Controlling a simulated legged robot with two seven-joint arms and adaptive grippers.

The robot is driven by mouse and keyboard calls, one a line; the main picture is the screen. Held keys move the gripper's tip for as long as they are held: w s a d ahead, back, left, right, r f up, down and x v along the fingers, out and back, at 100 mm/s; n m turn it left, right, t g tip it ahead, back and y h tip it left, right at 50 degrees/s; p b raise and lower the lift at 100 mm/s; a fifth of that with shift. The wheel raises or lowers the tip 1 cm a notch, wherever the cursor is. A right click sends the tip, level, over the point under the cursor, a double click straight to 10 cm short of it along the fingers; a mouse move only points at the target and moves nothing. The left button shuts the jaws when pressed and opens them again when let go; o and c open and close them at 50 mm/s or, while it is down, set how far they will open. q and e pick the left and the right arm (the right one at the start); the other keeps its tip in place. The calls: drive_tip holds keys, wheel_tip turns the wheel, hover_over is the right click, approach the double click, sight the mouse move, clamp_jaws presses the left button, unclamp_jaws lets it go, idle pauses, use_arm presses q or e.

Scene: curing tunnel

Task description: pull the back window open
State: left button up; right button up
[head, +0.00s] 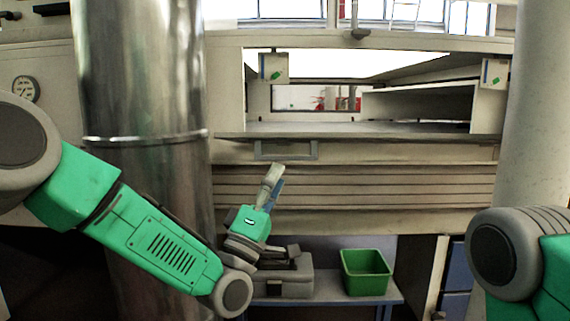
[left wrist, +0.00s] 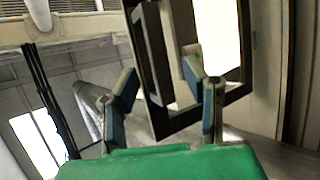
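In the head view, a wide opening in the beige tunnel wall has a ledge (head: 350,127). A small pale window-like gap (head: 290,97) shows deep inside. A grey bracket-shaped handle (head: 285,151) sits under the ledge. I cannot tell which panel is the back window. My left gripper (head: 274,174) points up just below this handle, apart from it as far as I can tell. In the left wrist view, its blue-padded fingers (left wrist: 165,80) are spread, with a dark rectangular frame (left wrist: 153,62) showing beyond and between them. My right gripper is out of view.
A shiny metal column (head: 140,75) stands at left and a pale column (head: 535,110) at right. Below, a green bin (head: 366,272) and a grey toolbox (head: 285,280) stand on a shelf. Slatted panels (head: 370,186) run under the ledge.

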use_arm(q)
drive_tip(key=v, duration=0.6)
drive_tip(key=shift+f, duration=0.25)
drive_tip(key=shift+s, duration=0.15)
wheel_tip(320, 180, down, 15)
drive_tip(key=s+m+g+y, duration=0.1)
drive_tip(key=m+g+y, duration=0.15)
drive_tip(key=g, duration=0.25)
drive_tip(key=s+a+f+m+g+y, duration=0.1)
drive_tip(key=s+a+f+g+y, duration=0.2)
drive_tip(key=f, duration=0.4)
drive_tip(key=s+a+f+m+g+y, duration=0.1)
drive_tip(key=s+a+f+g, duration=0.1)
drive_tip(key=s+f, duration=0.4)
drive_tip(key=s+a+f+m+g+y, duration=0.1)
drive_tip(key=s+a+f+g+y, duration=0.15)
drive_tip(key=f, duration=0.55)
drive_tip(key=s+a+f+m+g+y, duration=0.15)
drive_tip(key=s+a+f+g, duration=0.3)
drive_tip(key=s+a, duration=0.55)
drive_tip(key=s+a+f+m+g+y, duration=0.1)
drive_tip(key=s+a+f+g+y, duration=0.3)
drive_tip(key=s, duration=0.9)
wheel_tip(320, 180, up, 15)
drive_tip(key=s+a+g+p, duration=0.1)
drive_tip(key=s+p, duration=0.1)
drive_tip(key=p, duration=1.4)
drive_tip(key=shift+a+r+h, duration=0.15)
drive_tip(key=shift+a+h, duration=0.25)
drive_tip(key=shift+h, duration=0.05)
